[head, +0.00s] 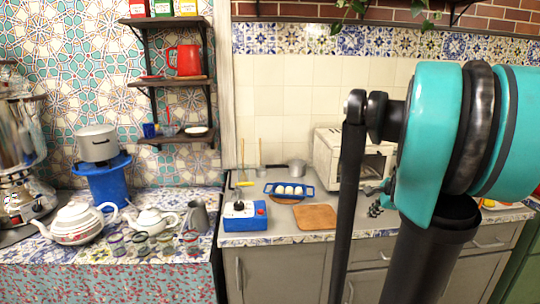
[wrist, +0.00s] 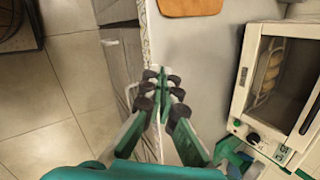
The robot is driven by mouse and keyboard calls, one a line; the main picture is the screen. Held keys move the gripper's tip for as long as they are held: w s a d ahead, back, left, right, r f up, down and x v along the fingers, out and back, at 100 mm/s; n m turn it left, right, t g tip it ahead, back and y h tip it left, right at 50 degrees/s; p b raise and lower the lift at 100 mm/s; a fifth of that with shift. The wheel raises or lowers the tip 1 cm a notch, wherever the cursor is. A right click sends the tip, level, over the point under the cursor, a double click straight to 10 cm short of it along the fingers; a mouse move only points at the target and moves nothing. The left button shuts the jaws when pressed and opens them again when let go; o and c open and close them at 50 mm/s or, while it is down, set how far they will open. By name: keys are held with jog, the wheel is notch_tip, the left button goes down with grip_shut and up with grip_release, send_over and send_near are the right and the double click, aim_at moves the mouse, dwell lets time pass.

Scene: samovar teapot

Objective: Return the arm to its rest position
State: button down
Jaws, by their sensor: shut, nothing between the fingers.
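My gripper (wrist: 163,82) is shut and empty in the wrist view. Its green fingers with black pads come together above the counter's front edge, left of the toaster oven. In the head view a small part of my gripper (head: 376,205) shows beside my arm, in front of the oven. My teal and black arm fills the right of the head view and hides much of the counter there. Nothing is held.
The toaster oven (wrist: 277,95) stands close right of my gripper, with bread inside. Teapots (head: 78,222) and glasses stand on the left table. The tiled floor (wrist: 60,100) is clear.

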jog(key=s+a+f+n+g+h, duration=0.1)
jog(key=s+a+f+n+g, duration=0.1)
jog(key=s+a+f+n, duration=1.1)
jog(key=s+a+n, duration=0.2)
jog(key=s+n, duration=0.3)
jog(key=n, duration=0.2)
jog(key=shift+a+h, duration=0.3)
dwell(0.4)
